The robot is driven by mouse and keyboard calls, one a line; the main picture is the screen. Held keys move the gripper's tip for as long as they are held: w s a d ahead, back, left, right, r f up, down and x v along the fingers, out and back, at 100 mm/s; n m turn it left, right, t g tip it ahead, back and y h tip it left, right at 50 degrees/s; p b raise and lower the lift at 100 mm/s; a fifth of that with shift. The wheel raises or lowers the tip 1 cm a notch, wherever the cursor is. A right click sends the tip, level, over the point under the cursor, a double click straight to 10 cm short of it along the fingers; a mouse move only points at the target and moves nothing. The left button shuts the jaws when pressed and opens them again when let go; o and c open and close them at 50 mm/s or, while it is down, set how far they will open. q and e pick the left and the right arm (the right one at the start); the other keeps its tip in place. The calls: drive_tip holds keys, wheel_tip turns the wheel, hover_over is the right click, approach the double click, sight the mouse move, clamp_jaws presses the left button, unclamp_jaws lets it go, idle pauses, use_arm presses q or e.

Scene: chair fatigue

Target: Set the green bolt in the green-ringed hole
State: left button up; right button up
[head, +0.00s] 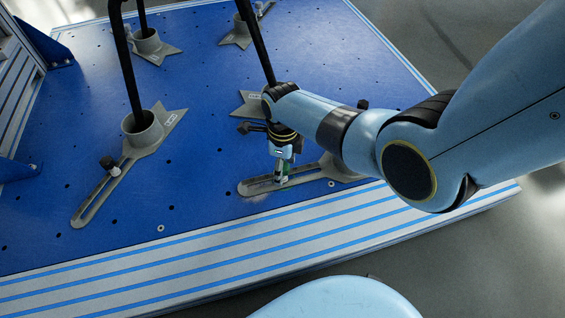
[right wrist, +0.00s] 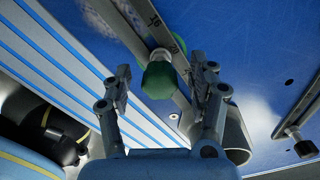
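The green bolt (right wrist: 160,78) has a dark green knob. In the right wrist view it stands over the slotted grey clamp foot (right wrist: 185,65), with a green ring (right wrist: 172,48) showing behind it. The bolt's lower end is mostly hidden, so I cannot tell how deep it sits. My right gripper (right wrist: 160,65) is open, with a finger on each side of the knob and visible gaps. In the head view the right gripper (head: 283,178) points down at the slotted foot (head: 258,186), with a little green (head: 284,180) showing there. My left gripper is not in view.
A second slotted foot with a black knob (head: 108,164) and a dark upright leg (head: 130,70) stands at left on the blue plate (head: 200,110). Another dark leg (head: 257,45) rises behind my right gripper. Striped edge rails (head: 150,263) run along the front.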

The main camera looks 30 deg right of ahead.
drive_tip(key=shift+r, duration=0.1)
wheel_tip(320, 180, up, 12)
idle(0.6)
drive_tip(key=shift+d, duration=0.1)
